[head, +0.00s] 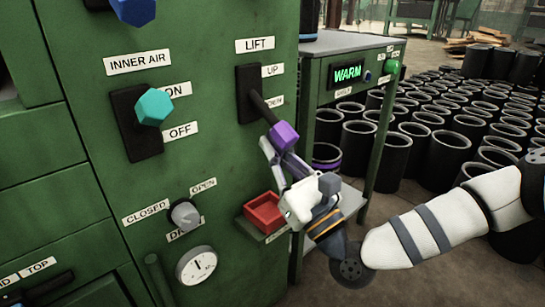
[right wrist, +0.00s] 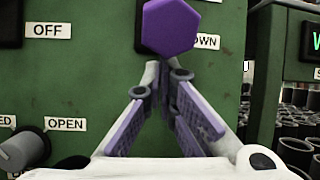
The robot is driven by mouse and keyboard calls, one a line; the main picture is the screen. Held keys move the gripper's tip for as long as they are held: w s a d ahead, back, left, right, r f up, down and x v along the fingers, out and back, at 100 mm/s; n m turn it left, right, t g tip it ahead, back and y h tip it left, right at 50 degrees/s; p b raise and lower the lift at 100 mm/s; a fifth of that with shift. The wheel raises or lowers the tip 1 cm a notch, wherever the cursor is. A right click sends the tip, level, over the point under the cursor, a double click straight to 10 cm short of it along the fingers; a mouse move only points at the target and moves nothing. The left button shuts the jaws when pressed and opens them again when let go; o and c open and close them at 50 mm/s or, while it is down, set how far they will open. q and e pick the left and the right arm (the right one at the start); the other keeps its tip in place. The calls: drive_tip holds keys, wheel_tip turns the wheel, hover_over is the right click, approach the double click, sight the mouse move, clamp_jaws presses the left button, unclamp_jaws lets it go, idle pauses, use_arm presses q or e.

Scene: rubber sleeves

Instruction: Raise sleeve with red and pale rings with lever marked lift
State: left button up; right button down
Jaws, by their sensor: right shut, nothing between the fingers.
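The lever marked LIFT has a purple six-sided knob (head: 283,135) on a dark rod out of a black slot plate (head: 246,84) on the green panel. Its rod slants down, and the knob shows just below the DOWN label. The knob also shows at the top of the right wrist view (right wrist: 170,27). My right gripper (head: 276,150) is just below the knob, its fingers pointing up at it. In the right wrist view its fingertips (right wrist: 166,75) are together and empty; contact with the knob is unclear. No sleeve with red and pale rings is visible. My left gripper is out of view.
Left on the panel are a teal INNER AIR knob (head: 154,106), a grey dial knob (head: 184,214) and a gauge (head: 196,265). A red tray (head: 264,213) sits below the lever. A side stand shows WARM (head: 348,73). Many black sleeves (head: 455,150) crowd the floor right.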

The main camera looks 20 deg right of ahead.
sight(285, 123)
drive_tip(key=shift+s+d+r, duration=0.1)
drive_tip(key=shift+s+r, duration=0.05)
drive_tip(key=shift+s, duration=0.35)
